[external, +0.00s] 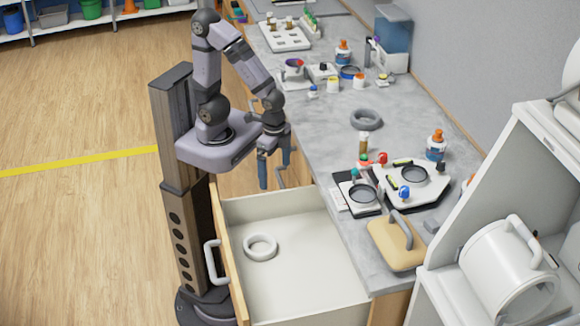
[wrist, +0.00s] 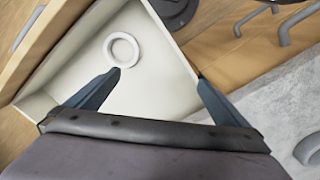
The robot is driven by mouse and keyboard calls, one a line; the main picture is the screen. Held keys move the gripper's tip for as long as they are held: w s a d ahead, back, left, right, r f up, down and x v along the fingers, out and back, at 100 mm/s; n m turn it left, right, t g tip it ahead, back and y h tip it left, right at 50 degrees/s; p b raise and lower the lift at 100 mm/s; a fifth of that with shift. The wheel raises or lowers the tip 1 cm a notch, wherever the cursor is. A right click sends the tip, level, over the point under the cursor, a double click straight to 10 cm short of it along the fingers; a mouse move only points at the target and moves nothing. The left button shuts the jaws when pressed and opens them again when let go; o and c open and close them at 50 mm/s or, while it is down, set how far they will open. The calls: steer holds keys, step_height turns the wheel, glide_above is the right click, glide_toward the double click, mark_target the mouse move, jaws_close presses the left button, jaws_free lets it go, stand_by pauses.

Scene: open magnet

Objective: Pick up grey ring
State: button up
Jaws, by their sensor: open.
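A darker grey ring (external: 366,127) lies flat on the marbled counter, in the upper middle of the external view. A paler, off-white ring (external: 260,257) lies flat on the floor of the open drawer; it also shows in the wrist view (wrist: 106,50). My gripper (external: 274,172) points down above the back end of the drawer, beside the counter's edge. It is open and empty, and in the wrist view its two fingers (wrist: 160,76) stand wide apart. The pale ring appears near the left fingertip there, well below it.
The open drawer (external: 318,266) has raised walls and is otherwise empty. The counter (external: 330,130) holds bottles, dishes and a tan block with a handle (external: 397,250). A grey curved thing (wrist: 308,150) is cut off at the wrist view's right edge; I cannot tell what it is.

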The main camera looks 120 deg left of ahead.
steer(key=w+a+r+n, duration=0.1)
steer(key=w+a+r, duration=0.1)
steer(key=a, duration=0.4)
steer(key=w+a+r+n+t+p, duration=0.1)
steer(key=w+a+r, duration=0.1)
steer(key=w+a, duration=0.3)
steer(key=w+a+r+n, duration=0.1)
steer(key=w+a, duration=0.3)
steer(key=a, duration=0.3)
steer(key=shift+a+r+n+t, duration=0.2)
steer(key=shift+r+n+t, duration=0.1)
steer(key=shift+r+t, duration=0.1)
steer(key=shift+n+t+y, duration=0.5)
steer(key=shift+n, duration=0.2)
steer(key=a, duration=0.6)
steer(key=w+a+b, duration=0.1)
steer(key=a, duration=0.3)
steer(key=shift+r, duration=0.1)
steer(key=n+t+y+b, duration=0.1)
steer(key=n+y, duration=0.1)
glide_toward(364, 113)
steer(key=w+d, duration=0.2)
steer(key=d, duration=0.1)
steer(key=shift+w+f, duration=0.35)
steer(key=shift+f, duration=0.35)
steer(key=shift+p+x, duration=1.4)
steer(key=shift+x, duration=1.65)
steer(key=shift+a, duration=0.1)
steer(key=c, duration=1.1)
